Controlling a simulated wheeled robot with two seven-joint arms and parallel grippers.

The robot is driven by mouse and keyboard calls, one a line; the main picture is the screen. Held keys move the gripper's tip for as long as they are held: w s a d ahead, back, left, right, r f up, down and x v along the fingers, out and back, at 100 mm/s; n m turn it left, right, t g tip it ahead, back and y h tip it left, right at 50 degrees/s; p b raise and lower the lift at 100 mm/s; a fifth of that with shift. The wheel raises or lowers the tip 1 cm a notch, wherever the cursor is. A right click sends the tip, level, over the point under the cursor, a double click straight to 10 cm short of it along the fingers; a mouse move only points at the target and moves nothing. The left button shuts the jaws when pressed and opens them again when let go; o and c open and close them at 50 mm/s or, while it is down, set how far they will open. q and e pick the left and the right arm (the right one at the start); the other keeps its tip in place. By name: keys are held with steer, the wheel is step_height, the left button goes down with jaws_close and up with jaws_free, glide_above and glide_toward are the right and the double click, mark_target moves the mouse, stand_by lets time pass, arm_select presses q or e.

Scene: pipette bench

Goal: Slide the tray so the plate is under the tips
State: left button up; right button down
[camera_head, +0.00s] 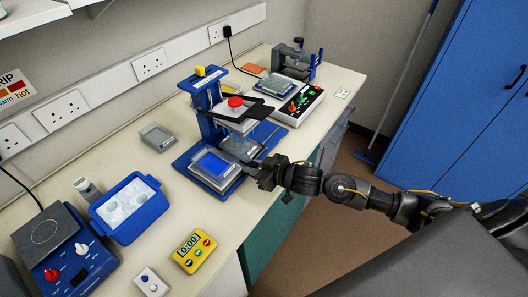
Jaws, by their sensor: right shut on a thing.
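The pipetting stand has a blue base and column (207,92) and a grey head with a red knob (235,101). Light blue tips (240,131) hang below the head. A grey sliding tray (222,186) lies on the base and carries a blue plate (215,164) at its near-left end. The blue plate is in front of the tips, not beneath them. A greyish section of the tray is nearer the tips. My right gripper (256,172) is shut at the tray's right side, seemingly on its edge or handle; its fingers hide the grip. My left gripper is not in view.
A blue ice box (130,208), a hotplate (62,250) and a yellow timer (194,251) stand on the near bench. A grey lidded box (157,137) is left of the stand. A white device with coloured buttons (300,103) stands behind it. The bench's front edge is close to my right gripper.

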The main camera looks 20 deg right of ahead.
steer(key=shift+s+a+f, duration=0.1)
steer(key=shift+s+a, duration=0.05)
steer(key=shift+a, duration=0.05)
steer(key=c, duration=1.3)
jaws_free()
steer(key=shift+a, duration=0.1)
steer(key=shift+s+d, duration=0.3)
steer(key=shift+d, duration=0.1)
steer(key=b+v, duration=0.2)
steer(key=v, duration=0.7)
steer(key=shift+a, duration=0.15)
steer(key=shift+s+d+r, duration=0.25)
steer(key=shift+s+r, duration=0.15)
steer(key=shift+r, duration=0.05)
